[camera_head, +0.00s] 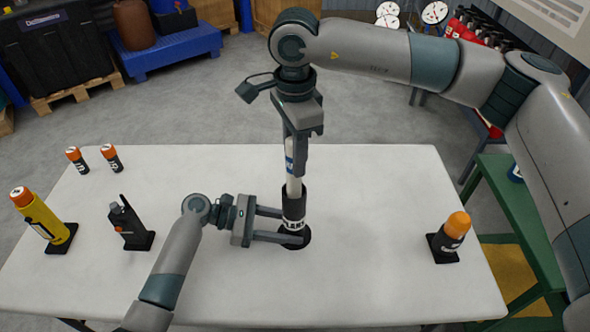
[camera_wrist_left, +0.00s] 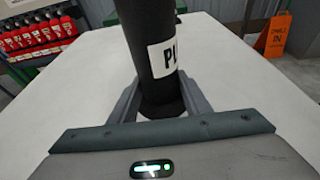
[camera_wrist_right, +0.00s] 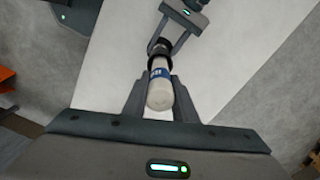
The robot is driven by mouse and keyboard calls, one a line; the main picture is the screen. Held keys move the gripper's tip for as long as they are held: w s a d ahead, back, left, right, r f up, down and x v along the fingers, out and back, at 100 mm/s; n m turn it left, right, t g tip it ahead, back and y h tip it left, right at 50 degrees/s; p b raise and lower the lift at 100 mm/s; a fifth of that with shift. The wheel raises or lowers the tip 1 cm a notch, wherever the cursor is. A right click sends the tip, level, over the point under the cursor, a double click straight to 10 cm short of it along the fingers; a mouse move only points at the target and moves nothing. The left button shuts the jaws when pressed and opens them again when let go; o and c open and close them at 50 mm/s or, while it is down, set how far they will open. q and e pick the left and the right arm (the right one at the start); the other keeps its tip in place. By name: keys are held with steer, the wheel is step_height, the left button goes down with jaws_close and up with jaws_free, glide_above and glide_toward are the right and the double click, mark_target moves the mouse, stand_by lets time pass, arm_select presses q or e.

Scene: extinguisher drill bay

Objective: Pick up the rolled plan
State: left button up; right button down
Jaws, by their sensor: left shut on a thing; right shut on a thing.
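The rolled plan (camera_head: 294,187) is a white roll with a blue band. It stands upright, its lower end hidden in the mouth of a black tube (camera_head: 293,206) with a white label. My right gripper (camera_head: 293,165) points down from above and is shut on the rolled plan; the roll's near end (camera_wrist_right: 160,98) shows between its fingers in the right wrist view. My left gripper (camera_head: 292,226) reaches in from the left and is shut on the black tube, which also fills the middle of the left wrist view (camera_wrist_left: 148,40). The tube stands upright on the table.
On the white table (camera_head: 375,200) stand a yellow canister (camera_head: 42,218), a black radio (camera_head: 129,224), two small orange-capped cylinders (camera_head: 111,157) and, at right, an orange-topped black canister (camera_head: 451,236). A green stand (camera_head: 515,222) is beyond the right edge. The table's back middle is clear.

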step_height(320, 180, up, 22)
stand_by(0.3)
arm_select(q)
steer(key=o, duration=0.9)
steer(key=shift+c, duration=0.2)
steer(key=shift+a, duration=0.1)
steer(key=shift+v, duration=3.7)
steer(key=shift+r, duration=0.1)
arm_select(e)
steer(key=shift+r, duration=0.15)
